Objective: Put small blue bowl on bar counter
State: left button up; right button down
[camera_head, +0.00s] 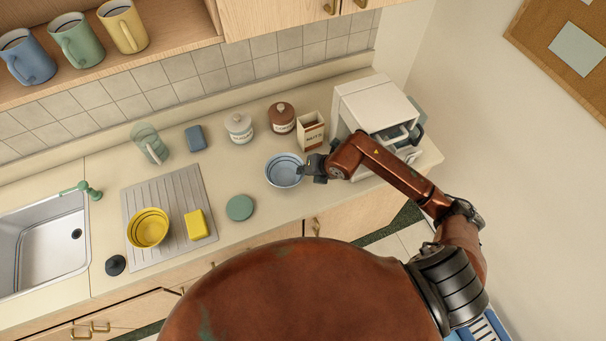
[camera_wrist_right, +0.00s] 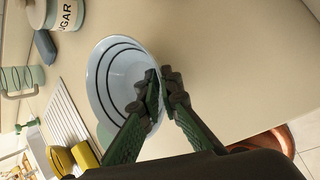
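The small blue bowl (camera_head: 284,171) is light blue with dark rings inside and is upright at the kitchen counter (camera_head: 262,220). I cannot tell whether it touches the counter or is slightly above it. My right gripper (camera_head: 308,170) is at the bowl's right rim. In the right wrist view, its fingers (camera_wrist_right: 163,92) are close together on either side of the rim of the bowl (camera_wrist_right: 108,78), one inside and one outside, and look shut on it. My left gripper is out of view. I cannot make out a separate bar counter.
Behind the bowl stand a sugar jar (camera_head: 239,128), a brown jar (camera_head: 281,118), a nuts box (camera_head: 311,131) and a white appliance (camera_head: 362,103). A green round lid (camera_head: 239,208), yellow bowl (camera_head: 148,228) and yellow sponge (camera_head: 196,225) are left, beside the sink (camera_head: 45,245).

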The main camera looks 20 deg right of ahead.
jog(key=shift+f, duration=1.4)
jog(key=c, duration=2.2)
grip_release()
jog(key=shift+o, duration=0.2)
jog(key=shift+s+r, duration=0.1)
jog(key=v, duration=1.1)
jog(key=shift+s+r, duration=0.25)
jog(key=shift+s, duration=0.05)
jog(key=shift+d, duration=0.1)
